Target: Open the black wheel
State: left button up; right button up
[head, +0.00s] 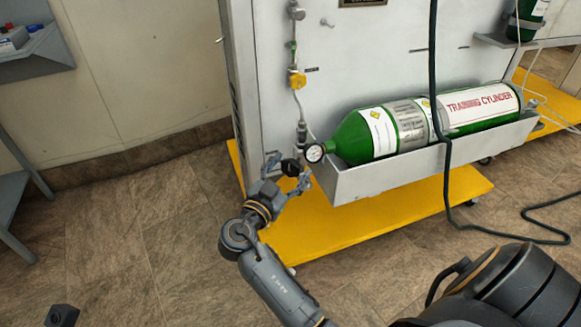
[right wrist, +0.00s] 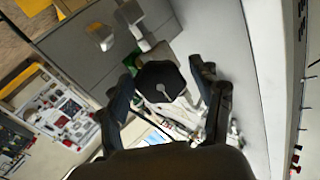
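The black wheel (right wrist: 160,88) is a small dark octagonal knob. In the right wrist view it lies between the two fingers of my right gripper (right wrist: 165,98), with a gap visible on each side. In the head view the wheel (head: 291,167) is beside the left end of the green training cylinder (head: 363,138), close to a round pressure gauge (head: 314,153). My right gripper (head: 287,178) is open around it there, partly hidden by its own wrist. My left gripper is not recognisable in either view.
A grey tray (head: 420,168) holds the cylinder above a yellow base (head: 375,222). A yellow valve (head: 297,80) sits on a thin pipe on the white panel (head: 370,60). A dark hose (head: 436,75) hangs in front of the cylinder. Tiled floor (head: 120,235) is free at left.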

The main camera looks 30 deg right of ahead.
jog(key=c, duration=0.9)
jog(key=shift+o, duration=0.2)
